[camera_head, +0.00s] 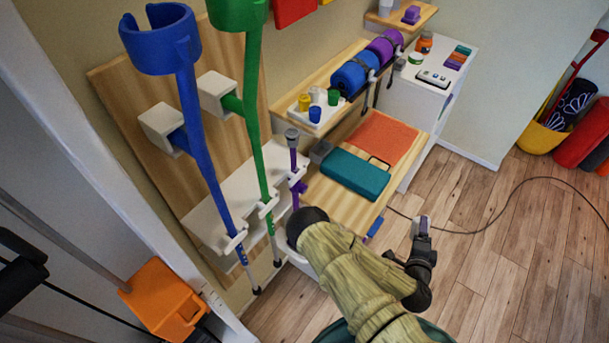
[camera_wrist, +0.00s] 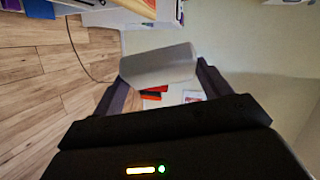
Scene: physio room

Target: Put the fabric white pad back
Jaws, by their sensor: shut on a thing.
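My gripper (camera_head: 421,228) is in the head view, at the end of my bent arm, out over the wood floor to the right of the bench. In the wrist view my gripper's two dark fingers (camera_wrist: 160,78) are on either side of a plain pale grey-white block-like pad (camera_wrist: 158,64) and are shut on it. The pad's lower side is hidden from the wrist view. In the head view only a small pale and purple bit shows at my fingertips, too small to make out well.
A wooden bench (camera_head: 340,207) holds a teal case (camera_head: 354,175) and an orange mat (camera_head: 382,137). Above it a shelf carries blue (camera_head: 352,75) and purple (camera_head: 384,48) rolls. Blue (camera_head: 200,140) and green (camera_head: 254,110) crutches stand left.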

